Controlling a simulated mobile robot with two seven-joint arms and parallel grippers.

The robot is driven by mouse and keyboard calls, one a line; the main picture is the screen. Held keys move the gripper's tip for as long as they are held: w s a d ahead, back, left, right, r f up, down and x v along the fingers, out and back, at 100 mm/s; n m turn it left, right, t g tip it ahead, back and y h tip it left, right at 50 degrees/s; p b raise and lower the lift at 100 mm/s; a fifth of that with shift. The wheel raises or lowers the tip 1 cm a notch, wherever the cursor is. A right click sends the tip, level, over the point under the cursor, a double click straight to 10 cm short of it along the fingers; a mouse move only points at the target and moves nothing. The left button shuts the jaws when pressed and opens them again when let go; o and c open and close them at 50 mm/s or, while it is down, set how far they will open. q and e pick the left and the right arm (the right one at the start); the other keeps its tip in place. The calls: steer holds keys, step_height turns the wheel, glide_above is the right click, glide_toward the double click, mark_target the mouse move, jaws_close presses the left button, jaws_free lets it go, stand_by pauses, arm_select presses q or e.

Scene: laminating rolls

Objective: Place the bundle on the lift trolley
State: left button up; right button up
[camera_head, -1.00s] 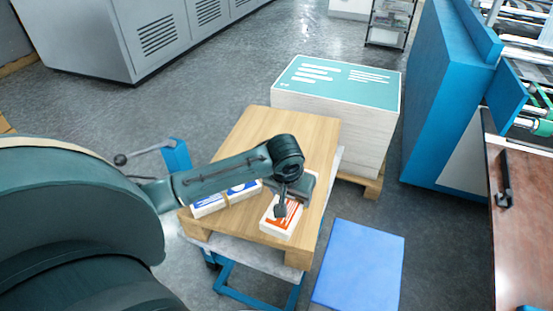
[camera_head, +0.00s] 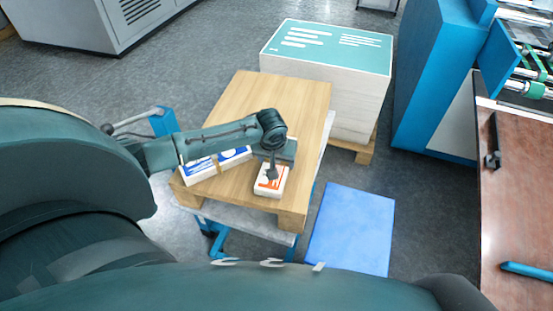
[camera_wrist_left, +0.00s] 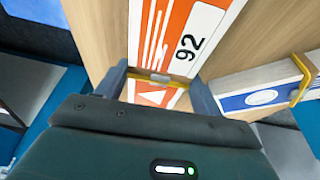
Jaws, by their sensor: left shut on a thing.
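The orange-and-white bundle (camera_head: 271,187), marked 92, is at the front right of a wooden pallet board (camera_head: 295,110) on the lift trolley (camera_head: 240,219), which has a grey top and blue frame. My left gripper (camera_head: 270,174) is shut on this bundle from above. In the left wrist view, the bundle (camera_wrist_left: 185,35) passes between the two fingers (camera_wrist_left: 160,82) and looks flat against the wood; I cannot tell whether it fully touches. A blue-and-white bundle (camera_head: 200,171) with a yellow band (camera_wrist_left: 303,78) lies to its left, partly behind my arm. My right gripper is out of view.
A tall paper stack (camera_head: 335,95) with a teal top sheet stands behind the trolley. A blue mat (camera_head: 352,228) lies on the floor to the right. A blue machine (camera_head: 430,85) and a brown table (camera_head: 520,210) stand farther right. The back of the board is bare.

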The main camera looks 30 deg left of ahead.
arm_select(q)
steer(key=o, duration=1.2)
steer(key=shift+r, duration=0.1)
steer(key=p+v, duration=0.1)
steer(key=v, duration=1.1)
steer(key=s+d+f+m+t+h, duration=0.35)
steer(key=s+d+f+h, duration=0.2)
steer(key=d+f, duration=0.6)
steer(key=s+d+m+t+y, duration=0.1)
steer(key=s+d+m+t, duration=0.2)
steer(key=s, duration=0.8)
steer(key=shift+d+r+t, duration=0.25)
steer(key=shift+t, duration=0.2)
